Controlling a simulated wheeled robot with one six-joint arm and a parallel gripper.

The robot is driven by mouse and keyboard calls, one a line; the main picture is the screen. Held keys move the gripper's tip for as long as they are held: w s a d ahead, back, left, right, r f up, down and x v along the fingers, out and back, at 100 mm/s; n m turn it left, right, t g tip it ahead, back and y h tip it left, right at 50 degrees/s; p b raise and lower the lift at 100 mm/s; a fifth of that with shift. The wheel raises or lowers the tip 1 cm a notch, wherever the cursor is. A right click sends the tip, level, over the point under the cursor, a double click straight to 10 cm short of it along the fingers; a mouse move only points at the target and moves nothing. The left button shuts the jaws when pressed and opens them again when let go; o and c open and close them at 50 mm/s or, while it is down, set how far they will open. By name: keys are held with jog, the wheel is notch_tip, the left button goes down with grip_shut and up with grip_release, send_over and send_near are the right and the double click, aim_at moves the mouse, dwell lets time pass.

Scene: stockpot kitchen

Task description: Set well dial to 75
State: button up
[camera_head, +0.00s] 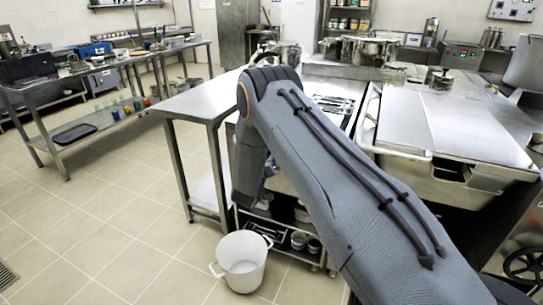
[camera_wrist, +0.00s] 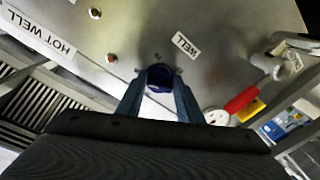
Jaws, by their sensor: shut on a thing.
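In the wrist view the well dial (camera_wrist: 159,74) is a dark, bluish round knob on a grey metal panel (camera_wrist: 220,30). A white "WELL" label (camera_wrist: 186,45) sits just above it to the right. My gripper (camera_wrist: 160,82) has its two blue-grey fingers on either side of the knob and is shut on it. Small marks show around the knob, but they are too small to read. The dial's pointer and setting cannot be made out. In the head view my arm shows, but the gripper and dial are hidden.
A "HOT WELL" label (camera_wrist: 40,34) and two small indicators are at the panel's left. A red-handled lever (camera_wrist: 241,99) is close to the right finger. In the head view a white bucket (camera_head: 241,262) stands on the floor beside a steel table (camera_head: 203,101); open floor lies left.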

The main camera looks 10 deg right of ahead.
jog(key=shift+m, duration=0.3)
jog(key=shift+w+a+f+m+h+b, duration=0.1)
jog(key=shift+m+h+b, duration=0.25)
jog(key=shift+m+b, duration=2.1)
jog(key=shift+f+m+h+b, duration=0.1)
jog(key=shift+m+h+b, duration=0.35)
jog(key=shift+m, duration=3.9)
jog(key=o, duration=1)
jog(key=shift+a, duration=0.1)
